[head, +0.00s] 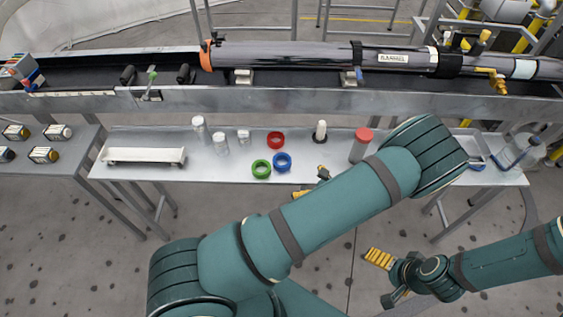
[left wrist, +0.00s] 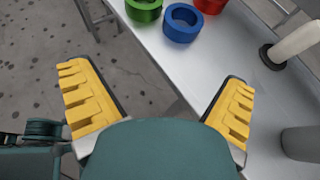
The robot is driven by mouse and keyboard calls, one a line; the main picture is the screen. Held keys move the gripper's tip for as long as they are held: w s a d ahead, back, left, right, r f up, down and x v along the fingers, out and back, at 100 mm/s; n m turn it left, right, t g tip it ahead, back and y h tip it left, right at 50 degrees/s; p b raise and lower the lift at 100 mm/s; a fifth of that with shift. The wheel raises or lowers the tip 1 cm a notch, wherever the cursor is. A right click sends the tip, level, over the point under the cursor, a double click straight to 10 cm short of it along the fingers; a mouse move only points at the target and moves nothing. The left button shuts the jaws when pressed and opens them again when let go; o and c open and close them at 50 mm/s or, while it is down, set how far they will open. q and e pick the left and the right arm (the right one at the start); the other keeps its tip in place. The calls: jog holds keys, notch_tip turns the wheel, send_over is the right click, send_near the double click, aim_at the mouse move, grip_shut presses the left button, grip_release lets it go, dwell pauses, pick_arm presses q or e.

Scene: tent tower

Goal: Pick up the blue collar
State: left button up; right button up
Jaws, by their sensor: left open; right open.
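The blue collar (head: 282,168) lies flat on the grey bench, next to the green ring and in front of the red ring. It also shows at the top of the left wrist view (left wrist: 178,33). My left gripper (head: 311,184) is open and empty near the bench's front edge, to the right of and nearer than the collar, partly hidden by my own arm. In the left wrist view its two yellow fingers (left wrist: 160,104) are wide apart, with the collar beyond them. My right gripper (head: 382,279) is open and empty, over the floor at lower right.
The green ring (head: 261,174) touches or nearly touches the collar; the red ring (head: 276,147) is behind. A white post (head: 321,129) on a dark base and a red-lidded jar (head: 360,149) stand to the right. Small white containers (head: 220,145) and a white tray (head: 143,156) are left.

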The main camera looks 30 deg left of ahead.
pick_arm(q)
jog(key=w+r+m+t+y, duration=0.1)
jog(key=w, duration=0.1)
send_near(278, 158)
jog(key=shift+s+a+b, duration=0.2)
jog(key=shift+a+b, duration=0.15)
jog(key=shift+b, duration=0.1)
jog(key=shift+b+x, duration=0.5)
jog(key=shift+x, duration=2.5)
jog(key=shift+w+d, duration=0.1)
jog(key=shift+w, duration=0.05)
jog(key=c, duration=1.3)
